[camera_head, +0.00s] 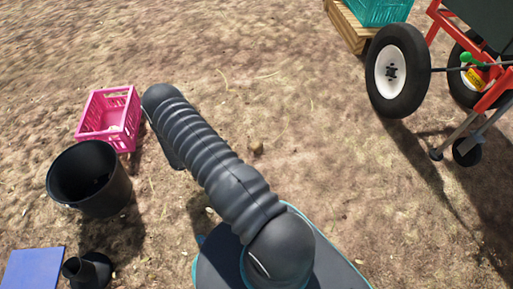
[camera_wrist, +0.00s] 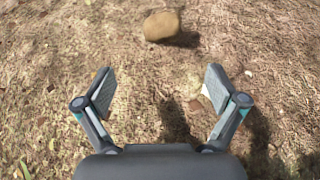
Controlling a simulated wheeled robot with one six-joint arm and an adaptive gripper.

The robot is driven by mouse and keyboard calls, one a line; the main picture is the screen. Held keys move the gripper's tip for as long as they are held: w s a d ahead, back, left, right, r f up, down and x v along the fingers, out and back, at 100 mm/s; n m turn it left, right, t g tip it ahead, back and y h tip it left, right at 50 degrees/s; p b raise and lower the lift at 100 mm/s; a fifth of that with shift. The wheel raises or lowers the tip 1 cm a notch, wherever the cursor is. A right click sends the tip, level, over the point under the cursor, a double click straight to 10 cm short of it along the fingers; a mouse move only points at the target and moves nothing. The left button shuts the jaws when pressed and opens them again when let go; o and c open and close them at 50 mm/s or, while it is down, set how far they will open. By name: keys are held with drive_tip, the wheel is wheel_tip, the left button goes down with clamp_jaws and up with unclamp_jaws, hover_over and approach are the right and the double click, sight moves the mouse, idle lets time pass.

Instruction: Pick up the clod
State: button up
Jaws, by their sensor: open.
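The clod is a small, rounded brown lump (camera_wrist: 161,25) lying on the dry ground. In the wrist view it is at the top centre, beyond my fingertips and apart from them. In the head view the clod (camera_head: 256,147) lies just right of my arm. My gripper (camera_wrist: 160,88) is open and empty, with its two fingers spread wide above bare soil. In the head view my gripper is mostly hidden behind my arm.
A pink crate (camera_head: 108,119), a black bucket (camera_head: 89,180) and a blue panel (camera_head: 32,268) are on the left. A red-framed machine with a white-hubbed wheel (camera_head: 397,71) stands at upper right, near a teal crate (camera_head: 378,10) on a wooden pallet (camera_head: 347,24). Ground around the clod is clear.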

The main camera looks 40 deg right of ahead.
sight(254, 146)
drive_tip(key=x, duration=0.6)
drive_tip(key=shift+s+d+f, duration=0.1)
drive_tip(key=shift+d+f, duration=0.05)
drive_tip(key=shift+d, duration=0.1)
drive_tip(key=shift+s+b+x, duration=0.15)
drive_tip(key=shift+b+x, duration=0.15)
drive_tip(key=shift+x, duration=1.1)
drive_tip(key=shift+s+b+x, duration=0.1)
drive_tip(key=shift+b+x, duration=0.15)
drive_tip(key=shift+x, duration=1.15)
drive_tip(key=c, duration=1.6)
drive_tip(key=shift+r, duration=0.75)
wheel_tip(254, 146, up, 3)
drive_tip(key=shift+f+p, duration=0.1)
drive_tip(key=shift+p, duration=0.4)
drive_tip(key=s+d+r+p, duration=0.1)
drive_tip(key=s+d+r, duration=0.6)
drive_tip(key=s+d, duration=0.1)
drive_tip(key=shift+p, duration=0.3)
drive_tip(key=shift+s+d, duration=0.1)
